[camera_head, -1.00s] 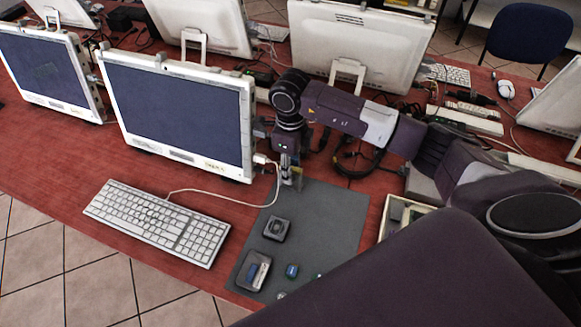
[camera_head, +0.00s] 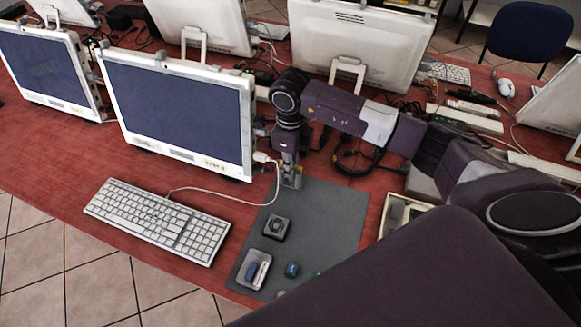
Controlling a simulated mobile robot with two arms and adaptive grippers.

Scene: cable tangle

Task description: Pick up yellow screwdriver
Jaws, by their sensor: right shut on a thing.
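My right gripper (camera_head: 290,180) is low at the back left corner of the grey mat, beside the monitor, pointing down. A small yellow bit (camera_head: 299,169), likely the yellow screwdriver, shows right at its fingers. The gripper is shut on it. Most of the screwdriver is hidden by the fingers, and whether it touches the mat cannot be told. My left gripper is not in view.
The grey mat (camera_head: 325,218) holds a dark square object (camera_head: 276,227), a small tray with a blue item (camera_head: 254,270) and a small blue-green object (camera_head: 292,269). A white cable (camera_head: 215,197) runs close by the gripper. A keyboard (camera_head: 157,220) and monitor (camera_head: 178,113) stand left.

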